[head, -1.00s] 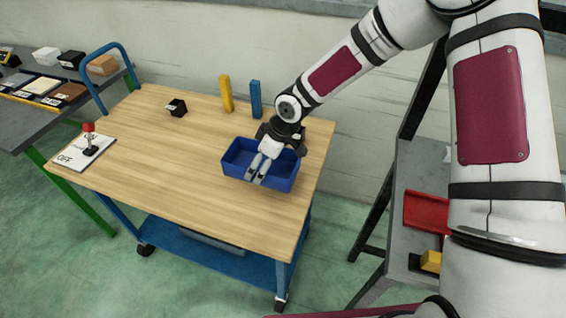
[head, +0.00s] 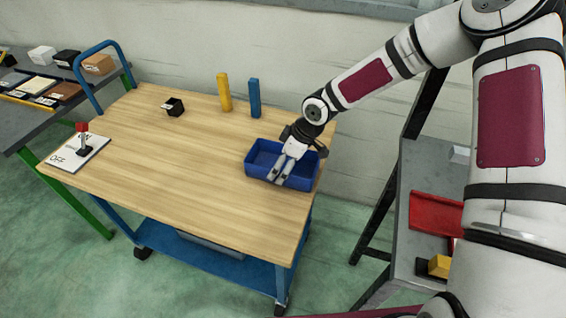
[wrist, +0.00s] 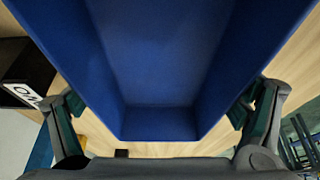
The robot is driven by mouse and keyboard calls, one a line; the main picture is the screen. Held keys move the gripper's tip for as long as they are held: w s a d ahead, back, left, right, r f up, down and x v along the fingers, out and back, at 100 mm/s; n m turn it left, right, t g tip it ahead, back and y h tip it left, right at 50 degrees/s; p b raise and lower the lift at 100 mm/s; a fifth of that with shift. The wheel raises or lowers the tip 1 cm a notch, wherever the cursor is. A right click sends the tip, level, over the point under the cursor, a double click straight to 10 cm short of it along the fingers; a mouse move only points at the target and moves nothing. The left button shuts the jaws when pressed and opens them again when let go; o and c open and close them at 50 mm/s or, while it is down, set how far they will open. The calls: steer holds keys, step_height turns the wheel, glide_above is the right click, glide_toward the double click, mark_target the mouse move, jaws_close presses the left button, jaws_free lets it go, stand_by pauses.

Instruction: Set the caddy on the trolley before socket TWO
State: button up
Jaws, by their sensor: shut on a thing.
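The blue open caddy (head: 262,173) is at the right end of the trolley's wooden top (head: 170,165). My gripper (head: 281,178) is over it and shut on it. In the wrist view the caddy (wrist: 158,60) fills the middle, with a finger at each side. I cannot tell whether its base touches the top or hangs just above. A small black block with a white label (head: 174,107) stands at the back left of the top. A labelled black block (wrist: 22,88) shows at the wrist view's left, its lettering cut off. I cannot make out which socket is TWO.
A yellow post (head: 224,92) and a blue post (head: 254,98) stand at the back edge, left of the caddy. A red-knobbed lever on an OFF plate (head: 72,158) is at the left. The top's middle is clear. A grey bench with a red tray (head: 433,213) stands right.

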steer(key=o, duration=1.1)
steer(key=shift+f, duration=0.1)
steer(key=shift+c, duration=0.2)
steer(key=v, duration=1.2)
steer(key=shift+p, duration=0.4)
